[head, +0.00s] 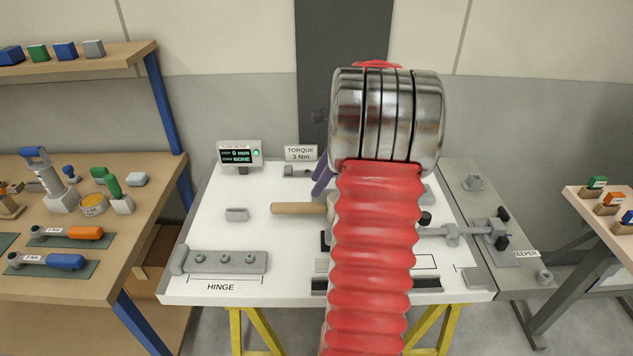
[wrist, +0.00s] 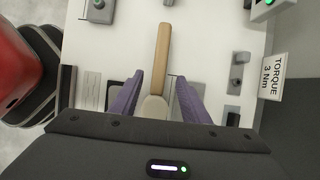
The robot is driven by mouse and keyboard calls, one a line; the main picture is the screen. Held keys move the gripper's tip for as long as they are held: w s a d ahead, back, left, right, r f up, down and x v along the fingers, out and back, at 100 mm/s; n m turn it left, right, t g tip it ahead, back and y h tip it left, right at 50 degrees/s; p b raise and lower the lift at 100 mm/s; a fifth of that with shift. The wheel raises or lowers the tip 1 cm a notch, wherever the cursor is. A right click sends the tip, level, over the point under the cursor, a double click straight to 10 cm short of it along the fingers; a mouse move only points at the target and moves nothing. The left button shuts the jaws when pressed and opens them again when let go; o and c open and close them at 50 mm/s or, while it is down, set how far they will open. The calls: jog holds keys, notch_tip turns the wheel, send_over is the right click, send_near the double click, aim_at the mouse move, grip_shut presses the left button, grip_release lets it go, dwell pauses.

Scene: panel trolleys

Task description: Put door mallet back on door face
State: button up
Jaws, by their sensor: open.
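The door mallet has a pale wooden handle (head: 298,208) and a beige head. In the head view its handle lies over the white door face (head: 215,268), and its head end is mostly hidden behind my arm. In the wrist view the mallet (wrist: 161,70) points up the picture, with its head (wrist: 155,107) low between my fingers. My gripper (wrist: 164,92) is open, with purple fingers on either side of the mallet and a visible gap to the handle. In the head view only part of one purple finger (head: 322,176) shows beside my arm.
A grey hinge block (head: 225,261) sits at the front left of the door face, and a small grey block (head: 237,214) behind it. A torque sign (head: 300,154) and a display (head: 240,154) stand at the back. A tool bench (head: 130,245) is at the left.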

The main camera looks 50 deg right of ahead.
jog(key=a+r+n+h, duration=0.1)
jog(key=a+r+n, duration=0.25)
jog(key=a, duration=0.45)
jog(key=a+r+n, duration=0.2)
jog(key=a+n, duration=0.3)
jog(key=a, duration=0.2)
jog(key=a+r+n+h, duration=0.1)
jog(key=a+r+n, duration=0.25)
jog(key=a, duration=0.45)
jog(key=s+a+n+t, duration=0.1)
jog(key=s+a+n, duration=0.5)
jog(key=a+n, duration=0.2)
jog(key=s+a+n+t+h, duration=0.1)
jog(key=s+a+n, duration=0.5)
jog(key=a, duration=0.3)
jog(key=shift+a+f+n, duration=0.3)
jog(key=shift+n, duration=0.6)
jog(key=shift+c, duration=0.2)
